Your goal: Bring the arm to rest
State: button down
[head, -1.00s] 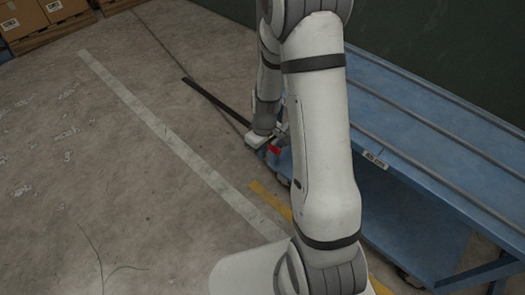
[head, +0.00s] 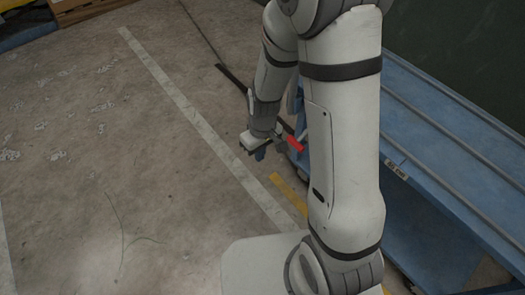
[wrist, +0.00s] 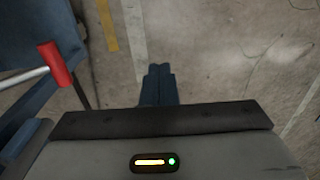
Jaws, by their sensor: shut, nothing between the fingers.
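My arm stands upright in the head view and folds down at its far end. My gripper (head: 261,154) hangs low over the concrete floor, left of the blue cart. In the wrist view its two dark blue fingers (wrist: 159,72) are pressed together with nothing between them. They point at bare floor.
A red-tipped grey bar (head: 295,144) is close beside my gripper; it also shows in the wrist view (wrist: 54,64). The blue cart (head: 448,185) with rails fills the right. A pallet (head: 85,10) lies at the upper left. Open concrete with painted lines lies left.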

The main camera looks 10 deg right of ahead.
jog(key=s+d+r+m+t+p, duration=0.1)
jog(key=r+p, duration=0.6)
jog(key=r, duration=0.8)
jog(key=s+d+r+m+t+p, duration=0.1)
jog(key=s+d+r+m+p, duration=0.2)
jog(key=r, duration=1.1)
jog(key=s+d+r+m+t+p, duration=0.1)
jog(key=s+d+r+p, duration=0.3)
jog(key=r+p, duration=0.8)
notch_tip(320, 180, up, 4)
jog(key=s+m, duration=0.1)
jog(key=s, duration=0.1)
jog(key=shift+s+d+f+h+p, duration=0.15)
jog(key=shift+s+d+h+p, duration=0.15)
jog(key=shift+d, duration=0.1)
